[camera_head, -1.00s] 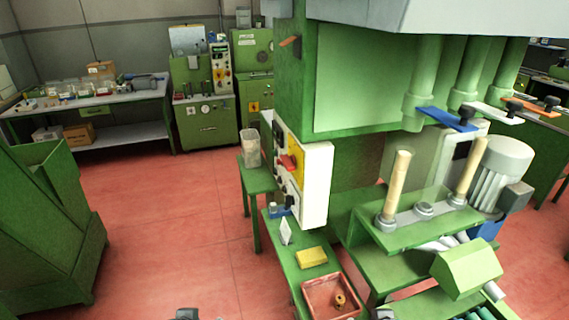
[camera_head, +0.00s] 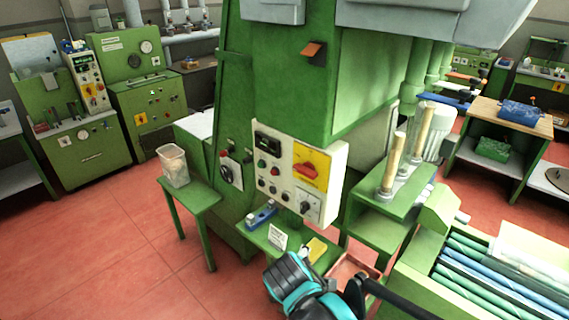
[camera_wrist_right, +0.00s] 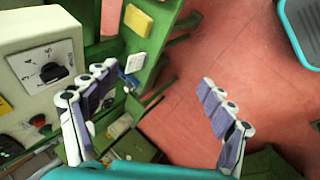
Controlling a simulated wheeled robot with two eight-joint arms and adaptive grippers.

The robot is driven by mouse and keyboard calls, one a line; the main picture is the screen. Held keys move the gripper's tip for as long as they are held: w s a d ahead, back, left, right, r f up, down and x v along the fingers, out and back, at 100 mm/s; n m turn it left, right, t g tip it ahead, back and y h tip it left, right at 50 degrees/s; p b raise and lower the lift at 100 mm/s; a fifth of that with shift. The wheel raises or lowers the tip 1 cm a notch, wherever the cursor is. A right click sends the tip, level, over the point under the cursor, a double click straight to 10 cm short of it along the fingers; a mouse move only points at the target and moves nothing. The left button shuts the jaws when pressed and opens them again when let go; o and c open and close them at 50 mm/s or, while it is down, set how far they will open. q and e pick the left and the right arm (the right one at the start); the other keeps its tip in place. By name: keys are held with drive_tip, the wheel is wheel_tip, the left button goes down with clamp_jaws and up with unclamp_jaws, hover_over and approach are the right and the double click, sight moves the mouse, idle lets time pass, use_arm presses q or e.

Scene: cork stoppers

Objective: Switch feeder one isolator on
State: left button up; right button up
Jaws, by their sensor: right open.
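A cream control box (camera_head: 292,178) on the green machine carries a red rotary handle on a yellow plate (camera_head: 310,168). Below it is a black rotary knob (camera_head: 306,207) on a pale plate. The knob also shows close up at the left of the right wrist view (camera_wrist_right: 52,72). Another rotary switch (camera_head: 228,172) sits on the green panel to the left. I cannot read which one is feeder one. My right gripper (camera_wrist_right: 157,88) is open and empty, right of the control box and apart from the knob. In the head view my teal right wrist shows below the box. My left gripper is out of view.
A narrow green bench below the box holds a blue item (camera_head: 262,214), a white card (camera_head: 277,236) and a yellow block (camera_head: 316,248). A clear container (camera_head: 173,165) stands on a green stool. Red floor is open at the left.

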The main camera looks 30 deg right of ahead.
drive_tip(key=w+d+r+n+h+p, duration=0.2)
drive_tip(key=w+r+n+h+p, duration=0.15)
drive_tip(key=w+r+n, duration=0.25)
drive_tip(key=n+t+h+p, duration=0.1)
drive_tip(key=n+h+p, duration=0.5)
drive_tip(key=n+h, duration=0.3)
approach(302, 173)
drive_tip(key=d, duration=0.2)
drive_tip(key=x, duration=0.7)
drive_tip(key=shift+w, duration=0.4)
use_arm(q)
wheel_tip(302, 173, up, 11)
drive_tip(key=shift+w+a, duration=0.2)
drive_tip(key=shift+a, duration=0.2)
use_arm(e)
drive_tip(key=c, duration=1.2)
